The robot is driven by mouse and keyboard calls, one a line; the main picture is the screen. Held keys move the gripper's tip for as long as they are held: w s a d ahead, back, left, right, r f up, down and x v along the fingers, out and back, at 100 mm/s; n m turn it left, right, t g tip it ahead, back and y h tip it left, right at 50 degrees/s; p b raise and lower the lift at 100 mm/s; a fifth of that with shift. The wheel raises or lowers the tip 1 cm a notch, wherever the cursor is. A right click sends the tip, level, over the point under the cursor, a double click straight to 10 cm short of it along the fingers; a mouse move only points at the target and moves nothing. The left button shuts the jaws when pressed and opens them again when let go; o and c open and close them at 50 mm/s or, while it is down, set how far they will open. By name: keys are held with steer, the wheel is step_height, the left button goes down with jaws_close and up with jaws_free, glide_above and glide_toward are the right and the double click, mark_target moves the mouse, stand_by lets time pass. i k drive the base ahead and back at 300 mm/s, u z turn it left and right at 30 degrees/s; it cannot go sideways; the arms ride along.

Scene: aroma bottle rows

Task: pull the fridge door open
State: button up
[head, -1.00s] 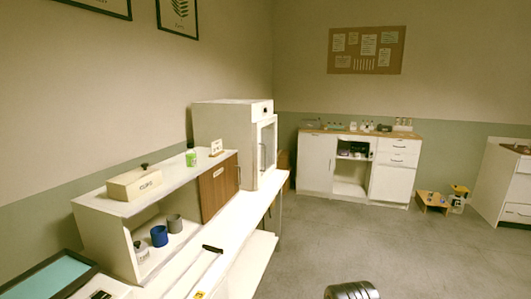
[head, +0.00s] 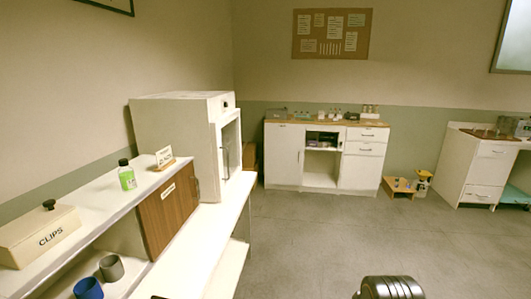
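A white box-shaped appliance (head: 165,122), which looks like the fridge, stands on the white counter at the left. Its door (head: 231,140) faces right, with a pale frame, a glassy panel and a slim upright handle (head: 226,158). The door looks shut, though I see it at a steep angle. A grey ribbed part of my arm shows at the bottom right, well away from the fridge. My gripper fingers are out of view.
A wooden sliding panel (head: 168,208), a green bottle (head: 126,175) and a CLIPS box (head: 40,235) are on the shelf unit nearer me. Cabinets (head: 283,157) line the back wall. The grey floor (head: 310,240) right of the counter is clear.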

mark_target(221, 188)
steer(key=z, duration=0.05)
steer(key=i, duration=1)
steer(key=u, duration=1)
steer(key=i, duration=0.9)
steer(key=u, duration=0.9)
